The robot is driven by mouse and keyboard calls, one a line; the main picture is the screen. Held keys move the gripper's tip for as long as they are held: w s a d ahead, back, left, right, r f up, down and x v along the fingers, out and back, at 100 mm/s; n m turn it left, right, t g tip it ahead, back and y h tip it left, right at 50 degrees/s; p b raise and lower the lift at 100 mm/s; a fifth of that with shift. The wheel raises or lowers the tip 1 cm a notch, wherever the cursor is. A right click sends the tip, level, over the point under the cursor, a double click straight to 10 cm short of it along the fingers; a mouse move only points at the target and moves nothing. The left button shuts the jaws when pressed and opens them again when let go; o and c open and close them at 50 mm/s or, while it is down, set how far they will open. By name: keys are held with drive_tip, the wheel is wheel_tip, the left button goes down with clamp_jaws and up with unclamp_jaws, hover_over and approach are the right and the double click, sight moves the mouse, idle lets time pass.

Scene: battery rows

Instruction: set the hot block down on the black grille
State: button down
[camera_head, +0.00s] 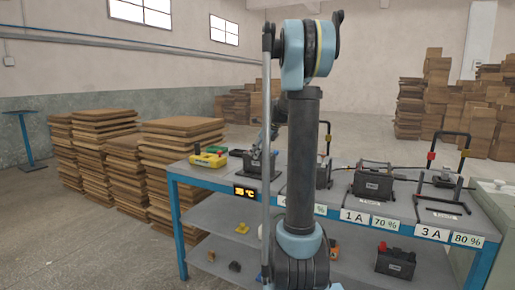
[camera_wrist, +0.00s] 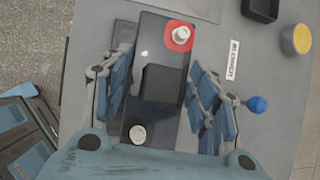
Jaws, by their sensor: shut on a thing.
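The hot block is a dark battery-like block (camera_wrist: 152,62) with a red-ringed terminal at one end, a pale one at the other and a black raised part between. My gripper (camera_wrist: 160,100) is shut on it, fingers along both long sides. In the head view, my gripper (camera_head: 258,160) is at the left part of the table, partly behind my arm. A dark flat patch (camera_wrist: 122,45) shows beside and under the block in the wrist view; I cannot tell whether it is the black grille, or whether the block touches it.
The grey table (camera_wrist: 85,25) has a blue frame. A temperature display (camera_head: 246,193) sits on its front edge, with a yellow device (camera_head: 208,160) behind at left. Batteries (camera_head: 373,180) stand to the right behind number labels. A blue knob (camera_wrist: 257,104) is right of the fingers.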

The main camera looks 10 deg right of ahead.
drive_tip(key=shift+f, duration=0.15)
drive_tip(key=c, duration=0.6)
unclamp_jaws()
drive_tip(key=v, duration=1.2)
drive_tip(key=s+a+f+n+g+h, duration=0.1)
drive_tip(key=s+f+n, duration=0.7)
drive_tip(key=s, duration=0.5)
drive_tip(key=s+a+f+n+g+h, duration=0.1)
drive_tip(key=s+a+f+n, duration=0.1)
drive_tip(key=s+f+n, duration=0.7)
drive_tip(key=s+a+f+n+h, duration=0.1)
drive_tip(key=s+f+n, duration=0.7)
drive_tip(key=s, duration=1)
drive_tip(key=shift+s+a+f+n+g+h, duration=0.3)
drive_tip(key=shift+a+f+g+h, duration=0.1)
drive_tip(key=shift+f+h, duration=0.2)
